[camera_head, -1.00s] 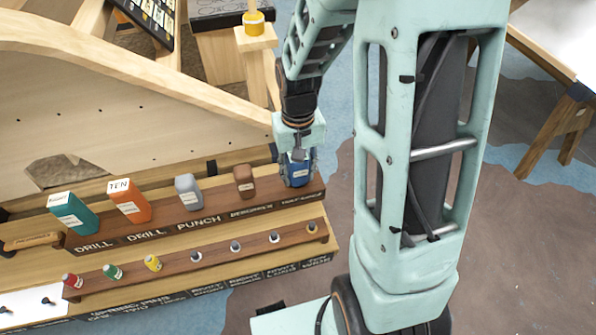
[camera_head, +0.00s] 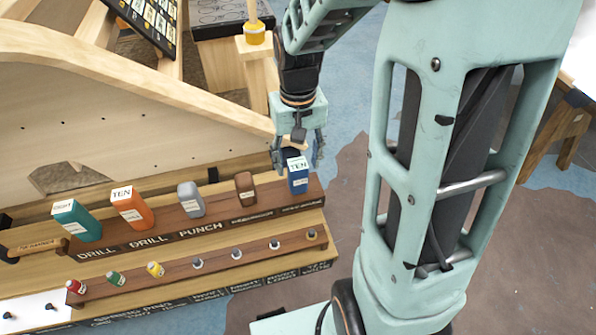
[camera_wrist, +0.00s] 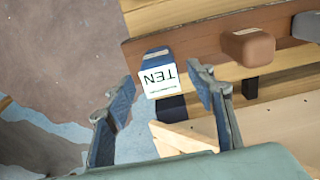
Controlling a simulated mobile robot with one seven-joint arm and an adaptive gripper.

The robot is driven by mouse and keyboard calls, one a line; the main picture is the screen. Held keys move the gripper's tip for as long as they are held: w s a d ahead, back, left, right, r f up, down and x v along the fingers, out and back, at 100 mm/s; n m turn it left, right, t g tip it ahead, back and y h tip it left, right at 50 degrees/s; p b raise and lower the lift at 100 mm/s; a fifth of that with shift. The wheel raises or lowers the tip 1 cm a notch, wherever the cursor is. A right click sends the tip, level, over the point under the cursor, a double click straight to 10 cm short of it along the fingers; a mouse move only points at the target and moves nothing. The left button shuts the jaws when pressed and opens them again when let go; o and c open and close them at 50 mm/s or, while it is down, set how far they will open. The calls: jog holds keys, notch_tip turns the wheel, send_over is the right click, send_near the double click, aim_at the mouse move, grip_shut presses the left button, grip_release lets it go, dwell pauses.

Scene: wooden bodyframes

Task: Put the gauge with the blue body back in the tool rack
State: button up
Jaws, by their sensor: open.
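The gauge with the blue body (camera_head: 298,177) stands upright at the right end of the wooden tool rack (camera_head: 150,238), in line with the other tools. Its white label shows the letters TEN. In the wrist view the blue gauge (camera_wrist: 157,72) shows beyond and between the fingertips, apart from them. My gripper (camera_head: 298,162) is open and empty, just above and behind the gauge. In the wrist view my gripper (camera_wrist: 160,100) has both fingers spread wide. The gauge's lower end is hidden in the rack.
A brown tool (camera_head: 245,188), a grey tool (camera_head: 191,199), an orange tool (camera_head: 132,208) and a teal tool (camera_head: 78,221) stand left of the gauge. A lower rail (camera_head: 180,268) holds small colored pieces. A slanted wooden panel (camera_head: 120,125) rises behind the rack.

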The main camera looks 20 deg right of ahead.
notch_tip(320, 180, up, 5)
jog(key=shift+r, duration=0.1)
dwell(0.5)
